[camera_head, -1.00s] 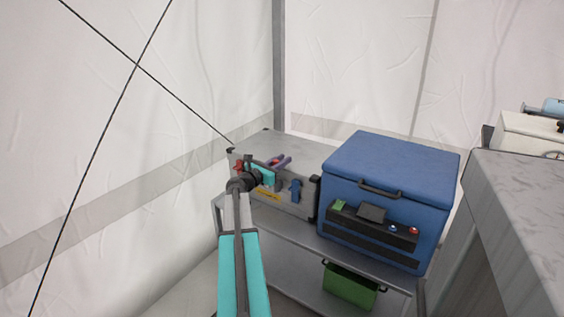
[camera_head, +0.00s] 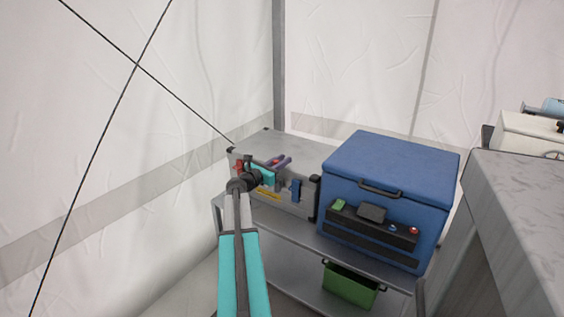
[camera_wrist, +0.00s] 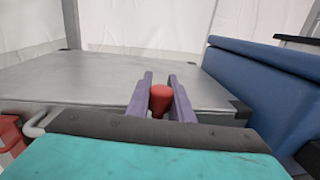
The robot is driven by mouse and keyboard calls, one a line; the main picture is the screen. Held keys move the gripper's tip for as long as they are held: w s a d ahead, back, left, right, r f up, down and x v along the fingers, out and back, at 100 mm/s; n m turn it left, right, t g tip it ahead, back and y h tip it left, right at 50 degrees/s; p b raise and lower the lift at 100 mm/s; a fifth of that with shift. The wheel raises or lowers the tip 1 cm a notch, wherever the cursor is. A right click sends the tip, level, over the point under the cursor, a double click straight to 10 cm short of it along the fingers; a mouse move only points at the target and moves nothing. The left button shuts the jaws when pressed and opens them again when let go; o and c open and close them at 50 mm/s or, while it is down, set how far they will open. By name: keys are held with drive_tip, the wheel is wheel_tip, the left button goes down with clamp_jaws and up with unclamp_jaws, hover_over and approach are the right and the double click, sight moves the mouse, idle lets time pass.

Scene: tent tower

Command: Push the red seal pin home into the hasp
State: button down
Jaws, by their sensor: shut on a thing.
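The red seal pin (camera_wrist: 161,99) stands between the two purple fingers of my gripper (camera_wrist: 161,79) in the wrist view. Its rounded red top shows; its lower part is hidden behind my gripper's dark edge. My gripper is shut on it. In the head view my gripper (camera_head: 276,162) is at the top front of a grey metal case (camera_head: 250,143). I cannot make out the hasp; my wrist covers much of the case front, so I cannot tell how deep the pin sits.
A red part beside a grey loop (camera_wrist: 38,124) is left of my gripper. A blue latch (camera_head: 295,189) is on the case front. A blue cooler (camera_head: 395,165) stands close on the right. A green bin (camera_head: 350,286) is on the lower shelf. The case lid is clear.

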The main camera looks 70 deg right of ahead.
drive_tip(key=shift+f+b, duration=0.3)
drive_tip(key=shift+f, duration=0.4)
drive_tip(key=c, duration=1.5)
unclamp_jaws()
drive_tip(key=p+v, duration=0.1)
drive_tip(key=v, duration=1.3)
drive_tip(key=shift+p, duration=0.35)
drive_tip(key=shift+r, duration=0.1)
